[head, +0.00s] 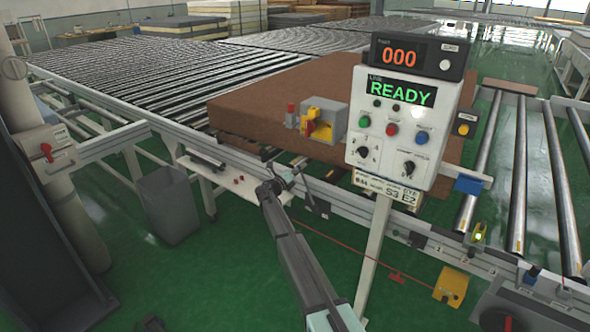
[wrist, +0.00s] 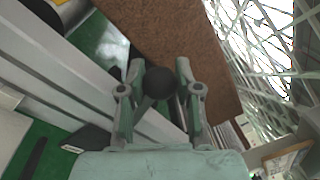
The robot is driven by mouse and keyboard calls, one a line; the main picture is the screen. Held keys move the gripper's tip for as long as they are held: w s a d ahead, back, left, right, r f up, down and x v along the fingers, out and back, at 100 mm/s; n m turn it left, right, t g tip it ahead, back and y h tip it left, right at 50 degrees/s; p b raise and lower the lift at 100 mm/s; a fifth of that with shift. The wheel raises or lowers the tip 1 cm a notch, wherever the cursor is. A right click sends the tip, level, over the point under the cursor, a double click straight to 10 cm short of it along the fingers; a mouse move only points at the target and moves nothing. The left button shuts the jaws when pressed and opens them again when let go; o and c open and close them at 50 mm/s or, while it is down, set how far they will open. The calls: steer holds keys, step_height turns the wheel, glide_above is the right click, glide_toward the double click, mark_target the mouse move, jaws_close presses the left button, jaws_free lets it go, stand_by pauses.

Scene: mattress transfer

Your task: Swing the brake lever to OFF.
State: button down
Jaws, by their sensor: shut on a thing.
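The brake lever's dark round knob (wrist: 158,84) sits between the two fingers of my gripper (wrist: 156,80) in the wrist view. My gripper is shut on this knob. In the head view my gripper (head: 281,174) is at the near rail of the conveyor, below the brown mattress. A thin grey lever rod (head: 304,185) runs down to the right from it to a dark base (head: 318,207). The knob is hard to make out in the head view. I cannot read any OFF mark.
A control panel (head: 404,127) reading READY stands on a post right of my arm. The brown mattress (head: 262,97) lies on the rollers behind. A white shelf (head: 212,178) and grey bin (head: 167,206) are at left. A yellow pedal (head: 452,284) is on the floor at right.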

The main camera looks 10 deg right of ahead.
steer(key=shift+w, duration=0.15)
steer(key=c, duration=0.8)
jaws_free()
steer(key=shift+f, duration=0.1)
steer(key=shift+o, duration=0.2)
steer(key=v, duration=1.2)
